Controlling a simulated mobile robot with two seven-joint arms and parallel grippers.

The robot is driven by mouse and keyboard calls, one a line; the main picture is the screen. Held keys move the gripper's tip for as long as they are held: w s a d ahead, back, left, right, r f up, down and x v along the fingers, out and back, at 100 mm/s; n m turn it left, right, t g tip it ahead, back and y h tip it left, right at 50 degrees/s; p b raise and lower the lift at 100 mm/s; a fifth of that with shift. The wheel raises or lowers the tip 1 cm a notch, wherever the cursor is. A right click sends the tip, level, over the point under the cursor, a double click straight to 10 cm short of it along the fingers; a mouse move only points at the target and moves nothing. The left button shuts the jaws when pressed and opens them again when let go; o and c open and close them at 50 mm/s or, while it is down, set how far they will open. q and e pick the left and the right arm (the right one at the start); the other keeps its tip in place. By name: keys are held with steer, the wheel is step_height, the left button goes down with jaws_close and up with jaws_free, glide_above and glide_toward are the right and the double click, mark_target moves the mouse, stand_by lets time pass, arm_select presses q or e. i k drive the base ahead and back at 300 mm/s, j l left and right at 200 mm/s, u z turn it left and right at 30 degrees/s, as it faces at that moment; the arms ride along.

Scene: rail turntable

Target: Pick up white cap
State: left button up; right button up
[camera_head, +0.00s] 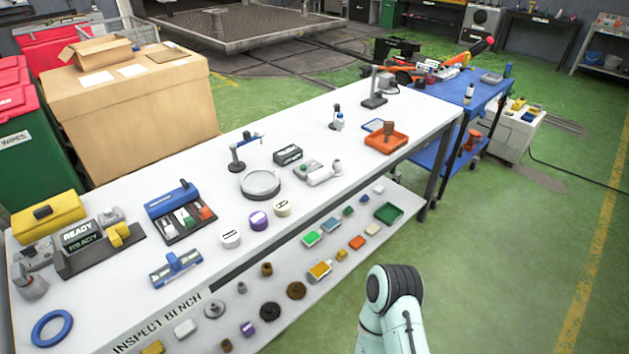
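Several short round pieces stand on the white bench top (340,200). One is a white round piece with a dark marking (230,239), near the front edge. A purple one (258,219) and a cream one (282,208) stand to its right. A white cylindrical part (320,176) lies farther back on a small fixture. I cannot tell for sure which piece is the white cap; the white round piece fits best. Nothing is touching it. Only a pale arm link of mine shows at the bottom right, off the bench; neither gripper is visible.
A blue tool tray (159,210), a round grey plate (260,184) and an orange tray (386,143) stand on the bench. The lower shelf (330,265) holds many small parts. Green floor is free at right.

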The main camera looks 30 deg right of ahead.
mark_target(231, 238)
steer(key=i+l, duration=0.15)
steer(key=l, duration=0.2)
steer(key=i+l, duration=0.15)
steer(key=l, duration=0.2)
steer(key=i+l+u, duration=0.1)
steer(key=l+u, duration=0.55)
steer(key=l, duration=0.15)
steer(key=i, duration=0.05)
